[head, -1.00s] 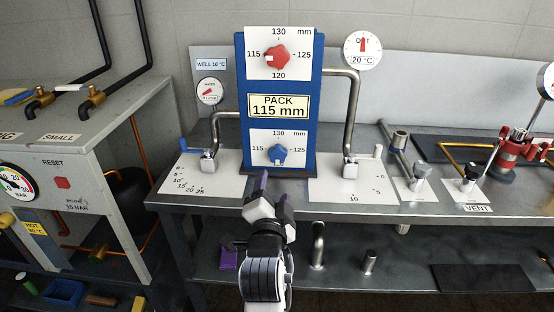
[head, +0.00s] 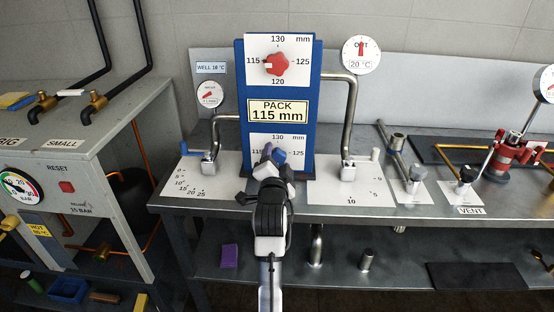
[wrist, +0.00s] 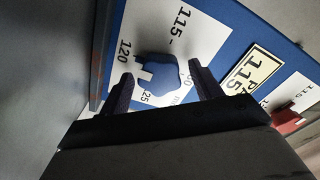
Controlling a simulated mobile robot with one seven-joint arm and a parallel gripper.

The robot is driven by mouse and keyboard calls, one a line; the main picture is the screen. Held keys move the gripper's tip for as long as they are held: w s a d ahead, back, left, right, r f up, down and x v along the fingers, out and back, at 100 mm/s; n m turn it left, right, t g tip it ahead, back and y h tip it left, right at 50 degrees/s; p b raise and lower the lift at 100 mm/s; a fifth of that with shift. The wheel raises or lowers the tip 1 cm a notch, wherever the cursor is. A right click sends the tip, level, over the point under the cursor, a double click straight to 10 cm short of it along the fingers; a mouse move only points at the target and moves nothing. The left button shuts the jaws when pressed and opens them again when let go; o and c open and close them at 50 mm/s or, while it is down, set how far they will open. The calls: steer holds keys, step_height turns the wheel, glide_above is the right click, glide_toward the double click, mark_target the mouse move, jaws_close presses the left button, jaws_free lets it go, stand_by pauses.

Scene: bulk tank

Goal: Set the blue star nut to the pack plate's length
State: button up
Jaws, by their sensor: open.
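The blue star nut (head: 280,156) sits on the lower white dial of the blue stand, partly hidden behind my gripper in the head view. In the wrist view the nut (wrist: 160,75) shows whole, its white mark on the side towards 120. My gripper (head: 269,154) is in front of it. In the wrist view its open fingers (wrist: 162,82) stand on either side of the nut; I cannot tell whether they touch it. The pack plate (head: 278,110) above reads "PACK 115 mm".
A red star nut (head: 277,63) sits on the upper dial, its white mark towards 115. Bent steel pipes (head: 350,120) flank the stand, with small levers over scale cards. A red clamp-like fitting (head: 507,158) stands at right. A grey cabinet (head: 65,165) is at left.

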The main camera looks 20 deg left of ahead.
steer(key=c, duration=1)
steer(key=shift+o, duration=0.2)
steer(key=shift+f+m+b, duration=0.15)
steer(key=shift+m+b, duration=0.25)
steer(key=shift+b, duration=0.1)
steer(key=m+b, duration=0.2)
steer(key=m, duration=0.1)
steer(key=shift+f+b, duration=0.1)
steer(key=shift+b, duration=0.25)
steer(key=m+b, duration=0.4)
steer(key=m, duration=0.1)
steer(key=m+b, duration=0.3)
steer(key=m, duration=0.2)
steer(key=shift+m+b, duration=1.25)
steer(key=shift+m, duration=0.65)
